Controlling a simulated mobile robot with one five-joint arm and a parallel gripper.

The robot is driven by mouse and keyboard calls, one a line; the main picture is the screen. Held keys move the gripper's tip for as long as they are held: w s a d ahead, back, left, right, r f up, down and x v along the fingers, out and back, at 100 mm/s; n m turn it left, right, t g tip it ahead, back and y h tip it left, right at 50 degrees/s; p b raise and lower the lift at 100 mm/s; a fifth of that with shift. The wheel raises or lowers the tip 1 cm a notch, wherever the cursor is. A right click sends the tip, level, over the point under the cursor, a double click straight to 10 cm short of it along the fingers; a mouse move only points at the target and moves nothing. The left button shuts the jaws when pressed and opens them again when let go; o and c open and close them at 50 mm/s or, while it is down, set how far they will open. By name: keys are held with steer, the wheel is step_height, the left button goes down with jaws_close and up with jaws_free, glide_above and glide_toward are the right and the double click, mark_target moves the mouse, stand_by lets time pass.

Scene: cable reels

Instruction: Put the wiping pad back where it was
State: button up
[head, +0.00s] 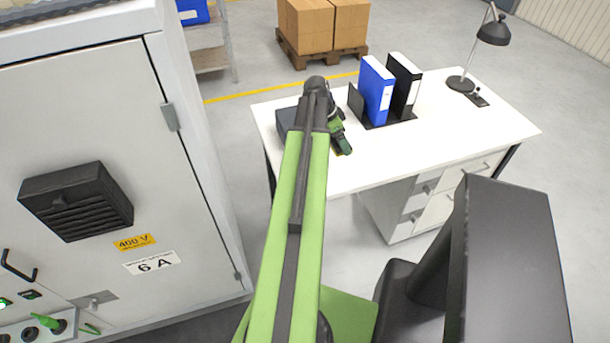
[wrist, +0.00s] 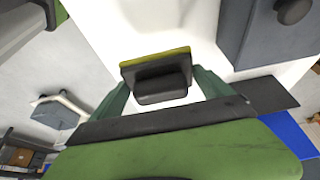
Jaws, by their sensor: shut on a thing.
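The wiping pad (wrist: 156,75) shows in the wrist view as a dark block with a dark grip and a yellow-green edge. My gripper (wrist: 160,86) is shut on it, with one green finger on each side. White desk top shows around the pad; I cannot tell whether the pad touches it. In the head view my gripper (head: 340,141) is over the left part of the white desk (head: 390,155), and the pad cannot be made out clearly there.
A dark grey box (head: 288,118) sits on the desk's left end, partly behind my arm; a grey box with a knob (wrist: 278,40) shows in the wrist view. A blue binder (head: 376,90), a black binder (head: 404,85) and a lamp (head: 480,45) stand farther right. The desk's right front is clear.

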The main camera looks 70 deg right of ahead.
steer(key=s+a+r+p, duration=0.2)
steer(key=a+r, duration=0.1)
steer(key=a, duration=0.4)
steer(key=w+a+f+b, duration=0.1)
steer(key=w+f+b, duration=0.1)
steer(key=w, duration=0.1)
steer(key=w+f+b, duration=0.3)
steer(key=w, duration=0.1)
steer(key=w+a+f+b, duration=0.1)
steer(key=w+f+b, duration=0.1)
steer(key=w+f, duration=0.1)
steer(key=shift+w+a, duration=0.2)
steer(key=shift+a, duration=0.1)
steer(key=shift+w+r, duration=0.1)
steer(key=shift+w, duration=0.05)
step_height(320, 180, down, 4)
steer(key=b, duration=0.4)
steer(key=shift+f+b, duration=0.2)
steer(key=shift+b, duration=0.15)
steer(key=shift+r, duration=0.25)
steer(key=shift+f, duration=0.25)
steer(key=o, duration=0.9)
steer(key=shift+r, duration=0.1)
